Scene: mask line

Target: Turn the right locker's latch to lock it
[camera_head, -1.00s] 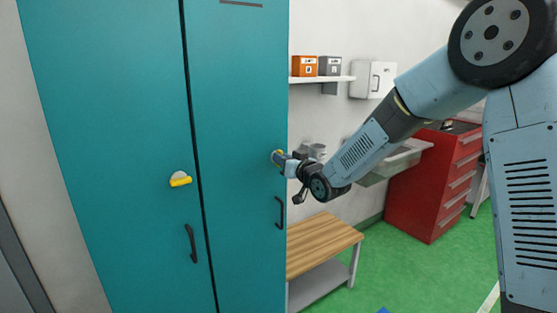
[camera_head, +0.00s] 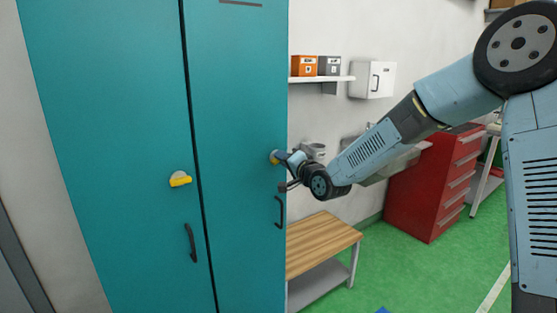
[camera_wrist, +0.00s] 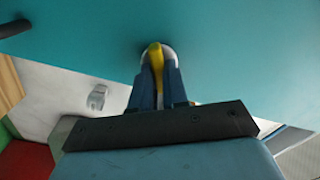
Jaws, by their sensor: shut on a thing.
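The right locker (camera_head: 238,110) is a tall teal door with a dark handle (camera_head: 279,212). Its latch shows as a bit of yellow (camera_head: 274,155) at the door's right edge, mostly hidden by my gripper (camera_head: 283,157). In the wrist view, my gripper (camera_wrist: 158,85) is shut on the yellow latch (camera_wrist: 155,57), with one finger on each side of it. A round pale base shows behind the latch. The left locker (camera_head: 115,100) has its own yellow latch (camera_head: 181,181), lying nearly level, and a dark handle (camera_head: 190,242).
A wooden-topped bench (camera_head: 322,240) stands right of the lockers. A red drawer cabinet (camera_head: 435,185) stands under my arm. A wall shelf (camera_head: 320,79) holds an orange box (camera_head: 303,66) and a grey box (camera_head: 329,66). A white wall box (camera_head: 372,80) hangs beside it. Green floor is clear ahead.

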